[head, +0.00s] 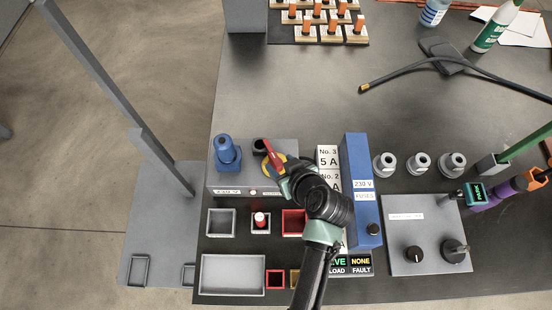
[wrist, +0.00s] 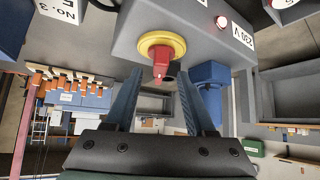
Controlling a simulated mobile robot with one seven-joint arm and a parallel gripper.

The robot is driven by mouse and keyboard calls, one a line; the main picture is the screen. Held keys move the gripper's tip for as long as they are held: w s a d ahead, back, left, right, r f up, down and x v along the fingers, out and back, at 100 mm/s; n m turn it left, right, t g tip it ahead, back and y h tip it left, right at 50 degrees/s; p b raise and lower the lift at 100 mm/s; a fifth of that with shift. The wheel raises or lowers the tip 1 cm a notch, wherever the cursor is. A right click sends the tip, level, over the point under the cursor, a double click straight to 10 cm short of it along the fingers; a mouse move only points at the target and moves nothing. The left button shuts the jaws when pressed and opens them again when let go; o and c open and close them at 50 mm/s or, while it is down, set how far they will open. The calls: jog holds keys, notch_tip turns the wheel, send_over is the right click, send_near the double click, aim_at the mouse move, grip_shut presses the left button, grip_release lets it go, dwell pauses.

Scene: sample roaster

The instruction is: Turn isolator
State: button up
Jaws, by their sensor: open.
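The isolator has a red handle on a round yellow plate, on the face of a grey box (head: 230,180). In the head view its red handle (head: 272,155) stands slanted and the yellow plate (head: 270,168) is partly covered by my arm. In the wrist view the yellow plate (wrist: 150,42) is near the top centre, with the red handle (wrist: 161,68) pointing down toward my gripper. My gripper (wrist: 160,82) is open, one finger on each side of the handle's line, with a gap on both sides. I cannot tell whether the handle's end lies between the fingertips.
A blue plug (head: 226,152) stands on the same box, left of the isolator. A tall blue box (head: 362,200) stands to the right. Small bins, a red one (head: 293,223) among them, sit in front. A grey panel with knobs (head: 420,225) is further right.

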aim_at(276, 161)
jog(key=shift+x, duration=1.95)
grip_shut()
